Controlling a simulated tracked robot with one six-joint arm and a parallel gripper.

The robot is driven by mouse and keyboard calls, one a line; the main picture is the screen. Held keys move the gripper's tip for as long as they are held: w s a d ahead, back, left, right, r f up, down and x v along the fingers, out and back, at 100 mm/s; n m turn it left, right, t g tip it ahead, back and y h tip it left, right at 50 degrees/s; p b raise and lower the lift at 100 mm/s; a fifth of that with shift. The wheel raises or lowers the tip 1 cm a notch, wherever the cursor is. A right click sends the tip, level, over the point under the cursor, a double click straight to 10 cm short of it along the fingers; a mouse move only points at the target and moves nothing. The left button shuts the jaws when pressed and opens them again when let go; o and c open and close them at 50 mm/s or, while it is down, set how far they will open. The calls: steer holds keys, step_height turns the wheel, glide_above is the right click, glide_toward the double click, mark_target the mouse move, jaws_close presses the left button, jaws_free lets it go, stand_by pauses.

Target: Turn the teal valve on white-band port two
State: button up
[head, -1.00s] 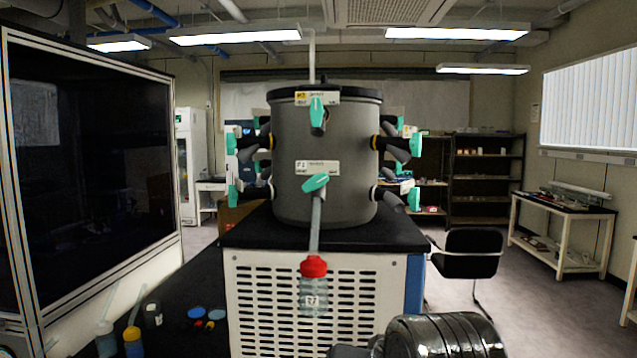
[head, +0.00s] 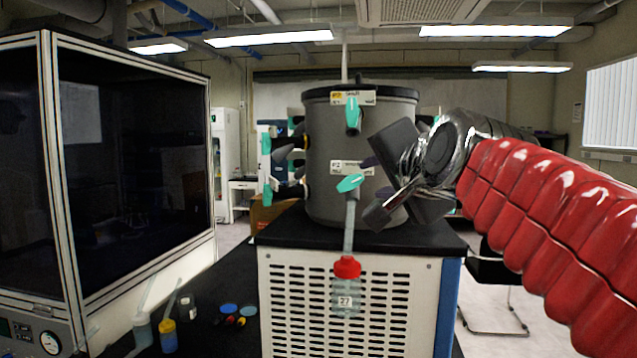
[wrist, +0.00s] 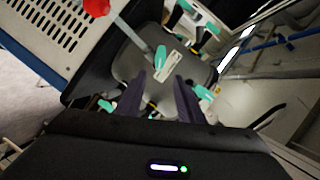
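The grey drum (head: 320,175) carries two teal valves on its front. The lower teal valve (head: 350,183) sits below a white label marked 2 (head: 352,168). Its handle is tilted, and a tube runs down to a red-capped flask (head: 346,288). It also shows in the wrist view (wrist: 160,57), just beyond the fingertips. The upper teal valve (head: 352,112) stands upright below a label with a yellow patch. My gripper (head: 384,178) is just right of the lower valve. In the wrist view my gripper (wrist: 161,84) has its fingers apart, with nothing between them.
More teal valves (head: 266,190) line the drum's left side; my arm hides most of the right side. A dark glass cabinet (head: 135,165) stands at the left. Small bottles (head: 168,335) stand on the black bench. The drum rests on a white vented unit (head: 300,305).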

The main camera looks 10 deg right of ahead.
mark_target(353, 182)
steer(key=w+f, duration=0.1)
steer(key=w, duration=0.8)
steer(key=w+f, duration=0.1)
steer(key=w, duration=0.3)
steer(key=shift+w+a+f, duration=0.2)
steer(key=shift+w+f, duration=0.05)
steer(key=shift+f, duration=0.1)
steer(key=shift+c, duration=0.3)
jaws_close()
steer(key=shift+a, duration=0.1)
